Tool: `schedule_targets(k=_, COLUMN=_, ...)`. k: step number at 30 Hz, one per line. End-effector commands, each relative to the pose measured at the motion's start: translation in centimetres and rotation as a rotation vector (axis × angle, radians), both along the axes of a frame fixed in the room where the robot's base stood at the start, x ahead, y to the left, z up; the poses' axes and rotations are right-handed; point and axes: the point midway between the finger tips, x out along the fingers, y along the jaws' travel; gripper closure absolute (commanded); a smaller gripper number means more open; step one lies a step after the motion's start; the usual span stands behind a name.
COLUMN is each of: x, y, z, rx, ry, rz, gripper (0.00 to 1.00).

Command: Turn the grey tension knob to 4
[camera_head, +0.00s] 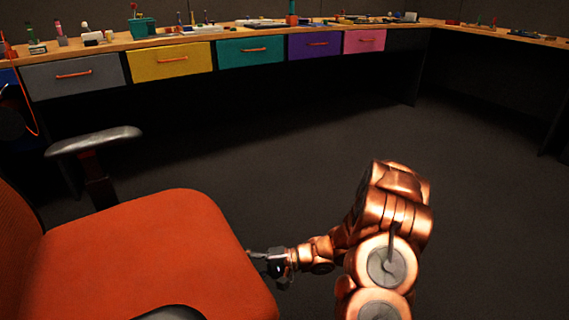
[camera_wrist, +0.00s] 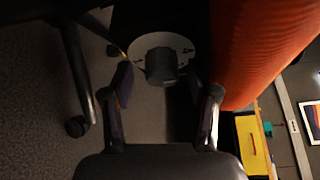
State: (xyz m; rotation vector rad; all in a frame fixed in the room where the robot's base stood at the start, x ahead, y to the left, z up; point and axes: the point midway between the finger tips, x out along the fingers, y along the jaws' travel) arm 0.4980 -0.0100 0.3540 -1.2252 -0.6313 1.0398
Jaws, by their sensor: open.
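The orange chair (camera_head: 150,255) stands at the lower left in the head view. In the wrist view, a dark grey cylindrical knob (camera_wrist: 160,66) stands in front of a pale round plate (camera_wrist: 181,44) with small dark marks. The marks and the knob's setting are too small and dark to read. My gripper (camera_wrist: 168,88) is open, its two fingers apart on either side of the knob's line. The knob shows between and just beyond the fingertips, with no clear contact. In the head view my gripper (camera_head: 270,262) is beside the seat's right edge; the knob is hidden there.
The orange seat (camera_wrist: 262,45) runs close along the right of my gripper in the wrist view. A chair leg with a caster (camera_wrist: 77,126) is at left. A long desk (camera_head: 230,30) with coloured drawers stands at the back. The floor (camera_head: 480,190) at right is clear.

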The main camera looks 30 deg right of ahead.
Motion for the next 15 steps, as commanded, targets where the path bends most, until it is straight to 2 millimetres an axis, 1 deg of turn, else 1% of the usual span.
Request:
schedule_targets(k=1, x=-0.2, y=-0.5, z=0.3, rx=-0.001, ry=0.002, rz=-0.003, gripper=0.4)
schedule_targets(k=7, x=-0.9, y=-2.1, z=0.5, rx=-0.004, ry=0.002, rz=-0.004, gripper=0.4)
schedule_targets(k=15, x=-2.2, y=-4.7, z=1.0, rx=-0.004, ry=-0.001, rz=-0.003, gripper=0.4)
